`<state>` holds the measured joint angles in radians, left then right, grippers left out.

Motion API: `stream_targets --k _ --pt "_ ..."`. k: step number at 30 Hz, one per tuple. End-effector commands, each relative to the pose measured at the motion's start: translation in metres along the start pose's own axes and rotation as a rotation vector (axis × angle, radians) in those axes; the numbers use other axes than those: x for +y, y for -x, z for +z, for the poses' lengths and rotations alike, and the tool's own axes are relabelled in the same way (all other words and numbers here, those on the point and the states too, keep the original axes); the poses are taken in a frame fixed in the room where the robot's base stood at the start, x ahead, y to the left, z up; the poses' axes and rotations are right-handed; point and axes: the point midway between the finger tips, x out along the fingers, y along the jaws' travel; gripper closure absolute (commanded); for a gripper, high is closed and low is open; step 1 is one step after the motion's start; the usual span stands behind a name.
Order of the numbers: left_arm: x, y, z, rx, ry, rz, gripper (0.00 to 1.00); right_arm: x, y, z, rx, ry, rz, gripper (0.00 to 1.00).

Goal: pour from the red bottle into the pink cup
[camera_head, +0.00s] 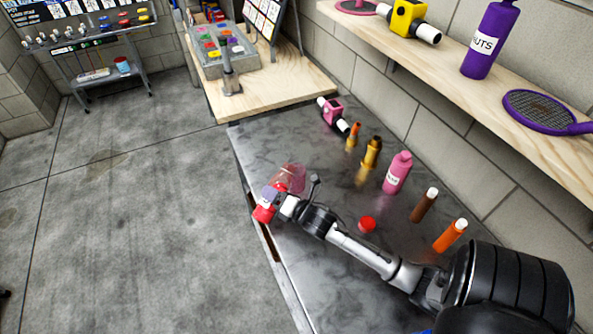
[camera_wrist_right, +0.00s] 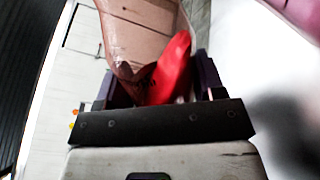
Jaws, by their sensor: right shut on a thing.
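My right gripper (camera_head: 273,197) is shut on the red bottle (camera_head: 264,213) at the counter's left edge. The bottle looks tilted, and the fingers hide part of it. The see-through pink cup (camera_head: 293,176) is just behind and to the right of the gripper. In the right wrist view the red bottle (camera_wrist_right: 172,78) leans between the fingers (camera_wrist_right: 163,88), and the pink cup (camera_wrist_right: 140,30) shows right beyond it. I cannot tell whether bottle and cup touch, or whether liquid flows. My left gripper is not in view.
A round red cap (camera_head: 367,224) lies on the dark counter (camera_head: 330,265). A pink bottle (camera_head: 397,173), a brown bottle (camera_head: 424,205) and an orange bottle (camera_head: 450,236) stand along the wall side. A wooden shelf (camera_head: 460,60) runs above. Open floor lies left of the counter.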

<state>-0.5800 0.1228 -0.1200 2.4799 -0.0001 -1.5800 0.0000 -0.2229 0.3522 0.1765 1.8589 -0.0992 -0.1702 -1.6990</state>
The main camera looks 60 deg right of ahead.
Motion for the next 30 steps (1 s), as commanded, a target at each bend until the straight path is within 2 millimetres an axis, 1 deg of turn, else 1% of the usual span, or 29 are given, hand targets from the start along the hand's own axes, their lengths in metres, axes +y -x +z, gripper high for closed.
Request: stream_targets --k 30 --pt "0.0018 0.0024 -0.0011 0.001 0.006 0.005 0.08 0.0114 0.0002 0.0032 0.004 -0.112 0.003 0.7"
